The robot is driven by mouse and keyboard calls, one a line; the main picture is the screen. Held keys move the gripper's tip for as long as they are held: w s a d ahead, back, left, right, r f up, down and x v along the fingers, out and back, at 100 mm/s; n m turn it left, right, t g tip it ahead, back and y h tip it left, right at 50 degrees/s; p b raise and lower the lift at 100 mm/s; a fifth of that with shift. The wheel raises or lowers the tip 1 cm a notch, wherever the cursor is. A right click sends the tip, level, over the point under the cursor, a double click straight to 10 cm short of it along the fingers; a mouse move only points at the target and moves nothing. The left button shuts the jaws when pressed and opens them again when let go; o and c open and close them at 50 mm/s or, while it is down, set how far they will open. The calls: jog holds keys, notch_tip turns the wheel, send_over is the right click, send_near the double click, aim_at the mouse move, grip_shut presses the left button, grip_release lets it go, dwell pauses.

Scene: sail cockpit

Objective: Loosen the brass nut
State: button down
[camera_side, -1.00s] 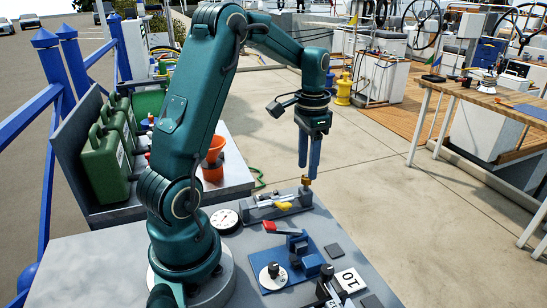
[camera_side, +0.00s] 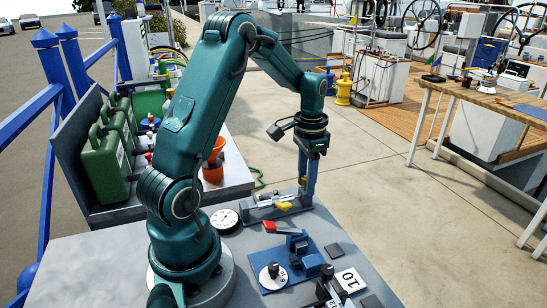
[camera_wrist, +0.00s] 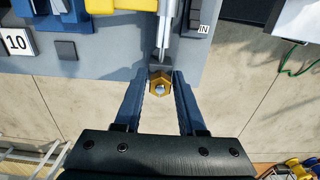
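The brass nut (camera_wrist: 160,86) shows in the wrist view as a gold hexagon with a pale centre, at the end of the grey fitting at the bench edge. My gripper (camera_wrist: 159,80) is open, with one blue finger on each side of the nut. A gap shows between the nut and each finger, so the fingers do not appear to touch it. In the side view my gripper (camera_side: 308,192) points down at the end of the fitting (camera_side: 272,207), and its fingers mostly hide the nut.
A yellow-handled part (camera_wrist: 100,5) lies near the fitting. Open floor lies beyond the bench edge.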

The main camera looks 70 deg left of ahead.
jog(key=n, duration=0.4)
jog(key=shift+n, duration=0.3)
jog(key=n, duration=0.4)
dwell(0.3)
jog(key=shift+n, duration=0.3)
jog(key=n, duration=0.4)
